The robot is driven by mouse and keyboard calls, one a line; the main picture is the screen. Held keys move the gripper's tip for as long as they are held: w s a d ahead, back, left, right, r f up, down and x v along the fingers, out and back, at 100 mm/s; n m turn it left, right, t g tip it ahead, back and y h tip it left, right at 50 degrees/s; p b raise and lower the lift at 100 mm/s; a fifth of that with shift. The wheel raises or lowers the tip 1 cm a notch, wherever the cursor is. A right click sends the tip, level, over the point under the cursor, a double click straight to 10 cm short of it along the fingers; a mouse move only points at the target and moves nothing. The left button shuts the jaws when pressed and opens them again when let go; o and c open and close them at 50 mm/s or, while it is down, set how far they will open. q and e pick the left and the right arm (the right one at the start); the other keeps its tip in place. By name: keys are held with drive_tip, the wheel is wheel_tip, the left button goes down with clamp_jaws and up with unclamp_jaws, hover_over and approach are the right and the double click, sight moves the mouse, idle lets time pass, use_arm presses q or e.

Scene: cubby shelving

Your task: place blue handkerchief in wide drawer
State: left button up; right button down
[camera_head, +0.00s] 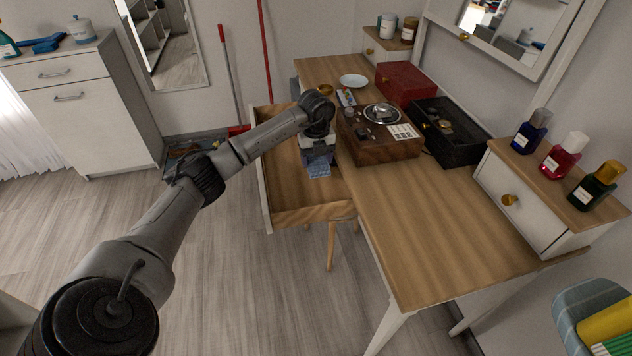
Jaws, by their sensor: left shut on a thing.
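The wide drawer (298,217) is pulled out from the left side of the wooden vanity table, and its wooden inside shows. My left gripper (318,164) points down over the open drawer, close to the table edge. It is shut on the blue handkerchief (319,171), which hangs below the jaws over the drawer. I cannot tell whether the cloth touches the drawer floor. The fingertips are partly hidden by the wrist. My right gripper does not show.
A brown wooden box (380,150) stands on the table right beside my left wrist. A black open box (450,132) and a red box (405,82) stand behind it. Bottles (561,155) stand on the right small drawer unit. The table's front part is clear.

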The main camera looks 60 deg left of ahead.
sight(317, 182)
use_arm(q)
drive_tip(key=shift+f+b, duration=1.75)
drive_tip(key=shift+f, duration=1.95)
drive_tip(key=o, duration=0.9)
drive_tip(key=shift+f, duration=0.1)
wheel_tip(317, 182, up, 11)
drive_tip(key=p, duration=0.6)
drive_tip(key=shift+f, duration=0.1)
drive_tip(key=shift+r+p, duration=0.35)
drive_tip(key=shift+r, duration=0.45)
